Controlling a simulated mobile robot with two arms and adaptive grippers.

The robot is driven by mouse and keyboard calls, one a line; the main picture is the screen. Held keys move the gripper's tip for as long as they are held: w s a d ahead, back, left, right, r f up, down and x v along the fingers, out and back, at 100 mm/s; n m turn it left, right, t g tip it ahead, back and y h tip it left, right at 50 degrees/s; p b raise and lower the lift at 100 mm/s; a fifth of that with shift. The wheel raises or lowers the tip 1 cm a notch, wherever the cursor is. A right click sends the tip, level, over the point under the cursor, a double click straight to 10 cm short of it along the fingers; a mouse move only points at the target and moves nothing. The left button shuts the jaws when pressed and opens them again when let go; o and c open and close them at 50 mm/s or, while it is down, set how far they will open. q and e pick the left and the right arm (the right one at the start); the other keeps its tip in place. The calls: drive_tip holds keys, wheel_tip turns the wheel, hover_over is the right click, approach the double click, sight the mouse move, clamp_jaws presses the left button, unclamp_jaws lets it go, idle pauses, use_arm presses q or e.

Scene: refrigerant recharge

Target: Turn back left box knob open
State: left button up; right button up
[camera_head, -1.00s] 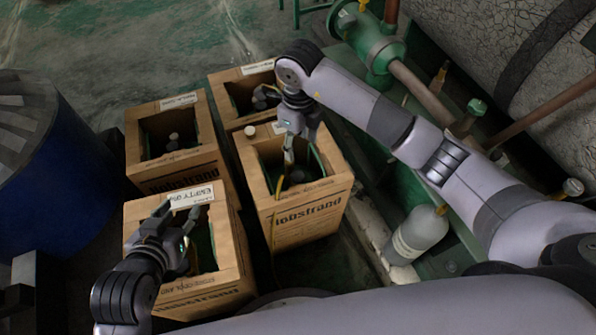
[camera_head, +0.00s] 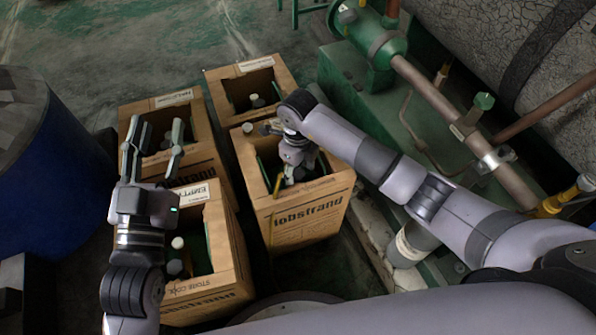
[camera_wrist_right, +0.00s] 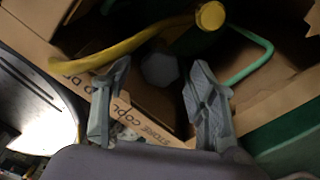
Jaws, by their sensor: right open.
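The back left cardboard box (camera_head: 195,165) stands open at the top. Its inside is partly hidden by my left gripper (camera_head: 156,133), whose two fingers point away from me over the box, apart and empty. A small dark grey top (camera_head: 165,143), perhaps the knob, shows between the fingers; I cannot tell if they touch it. My right gripper (camera_head: 291,178) reaches down into the front right box (camera_head: 305,215). In the right wrist view its fingers (camera_wrist_right: 153,95) are apart on either side of a grey faceted cap (camera_wrist_right: 160,70), with a yellow hose (camera_wrist_right: 120,50) beside it.
The front left box (camera_head: 215,285) holds a white-capped item (camera_head: 178,242). The back right box (camera_head: 245,80) stands behind. A blue drum (camera_head: 50,180) is at the left. Green machinery (camera_head: 360,85) with pipes and a grey cylinder (camera_head: 410,245) are at the right.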

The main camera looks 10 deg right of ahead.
use_arm(q)
drive_tip(key=shift+s+r+t, duration=0.1)
drive_tip(key=shift+r+t, duration=0.2)
drive_tip(key=shift+r, duration=0.1)
use_arm(e)
drive_tip(key=shift+f, duration=0.25)
drive_tip(key=shift+c, duration=0.2)
drive_tip(key=c, duration=1.1)
